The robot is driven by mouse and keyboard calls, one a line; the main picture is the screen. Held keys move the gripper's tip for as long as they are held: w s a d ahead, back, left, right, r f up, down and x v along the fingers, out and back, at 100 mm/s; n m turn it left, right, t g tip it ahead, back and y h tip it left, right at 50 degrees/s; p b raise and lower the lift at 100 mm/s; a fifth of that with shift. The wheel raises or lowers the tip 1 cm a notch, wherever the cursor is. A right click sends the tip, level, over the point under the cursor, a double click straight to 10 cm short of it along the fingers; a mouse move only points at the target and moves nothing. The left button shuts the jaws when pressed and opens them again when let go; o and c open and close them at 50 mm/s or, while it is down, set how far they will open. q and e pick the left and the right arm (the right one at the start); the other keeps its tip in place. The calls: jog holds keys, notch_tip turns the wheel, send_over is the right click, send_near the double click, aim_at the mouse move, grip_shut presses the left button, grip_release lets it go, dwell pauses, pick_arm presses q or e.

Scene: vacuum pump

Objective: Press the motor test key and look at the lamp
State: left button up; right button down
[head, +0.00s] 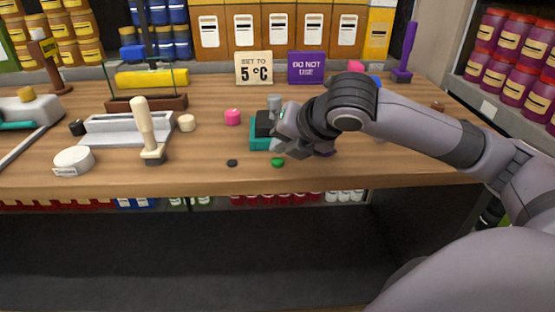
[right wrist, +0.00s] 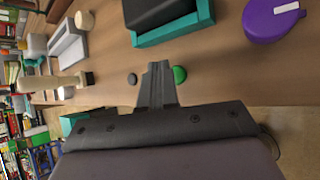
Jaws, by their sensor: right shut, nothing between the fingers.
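Two small discs lie near the table's front edge: a dark one (head: 232,163) and a green one (head: 278,162). The frames do not show which is the motor test key and which the lamp. A teal unit with a black top (head: 262,135) stands just behind them. My right gripper (head: 282,151) is shut and empty, close to the teal unit and the green disc. In the right wrist view its fingertips (right wrist: 158,66) appear between the dark disc (right wrist: 132,78) and the green disc (right wrist: 180,74). Contact cannot be told. My left gripper is not in view.
A pink knob (head: 232,117) and a beige lever (head: 145,125) stand to the left. A purple round item (right wrist: 270,22) sits right of the teal unit. Signs (head: 254,68) stand at the back.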

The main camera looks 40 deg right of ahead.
dwell(0.8)
jog(key=shift+f, duration=0.15)
jog(key=shift+f, duration=0.3)
jog(key=shift+f, duration=0.4)
dwell(0.7)
jog(key=shift+p, duration=0.3)
jog(key=shift+r+p, duration=0.8)
jog(key=shift+p, duration=0.4)
